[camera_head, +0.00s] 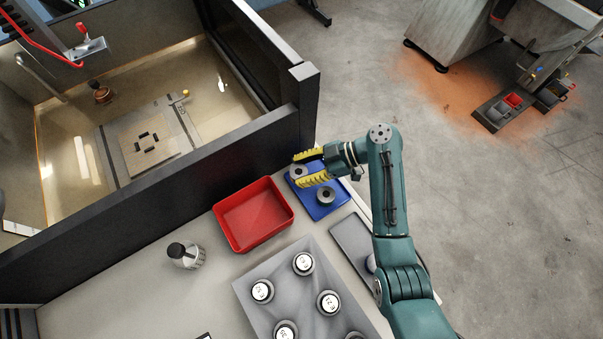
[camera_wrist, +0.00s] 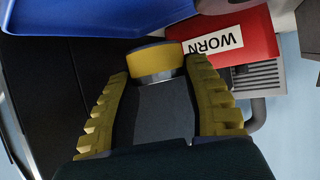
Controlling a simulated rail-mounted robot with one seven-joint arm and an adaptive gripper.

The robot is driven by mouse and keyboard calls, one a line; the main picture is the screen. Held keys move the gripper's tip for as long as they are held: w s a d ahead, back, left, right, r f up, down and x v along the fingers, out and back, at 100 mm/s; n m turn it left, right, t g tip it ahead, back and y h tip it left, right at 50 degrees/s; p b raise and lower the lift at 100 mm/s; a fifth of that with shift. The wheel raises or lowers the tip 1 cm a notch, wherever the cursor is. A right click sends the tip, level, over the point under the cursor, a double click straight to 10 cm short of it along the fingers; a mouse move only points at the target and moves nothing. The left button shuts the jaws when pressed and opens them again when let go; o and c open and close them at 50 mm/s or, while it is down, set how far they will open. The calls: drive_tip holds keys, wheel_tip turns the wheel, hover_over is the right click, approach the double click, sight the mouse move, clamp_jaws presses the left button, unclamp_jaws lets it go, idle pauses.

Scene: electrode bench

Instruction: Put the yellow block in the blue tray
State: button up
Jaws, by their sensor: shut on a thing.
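My gripper (camera_head: 297,170) is at the far right corner of the bench, over the blue tray (camera_head: 334,208). Its two yellow ridged fingers stand apart. In the wrist view, my gripper (camera_wrist: 157,68) is shut on a short, rounded yellow block (camera_wrist: 155,61) with a grey edge, held at the fingertips. In the head view, a grey round piece (camera_head: 298,171) shows between the fingers; I cannot tell whether it is the same thing. Another grey round piece (camera_head: 326,195) sits in the blue tray. A blue surface (camera_wrist: 110,18) fills the wrist view's upper left.
An empty red tray (camera_head: 252,214) stands left of the blue one. A red surface labelled WORN (camera_wrist: 245,35) shows in the wrist view. A grey holder (camera_head: 270,275) with several white-topped cylinders is at the front. A dark wall (camera_head: 200,165) runs behind the trays.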

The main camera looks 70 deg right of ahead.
wheel_tip(320, 180, down, 3)
drive_tip(key=shift+f, duration=0.2)
drive_tip(key=o, duration=1.2)
drive_tip(key=v, duration=1.2)
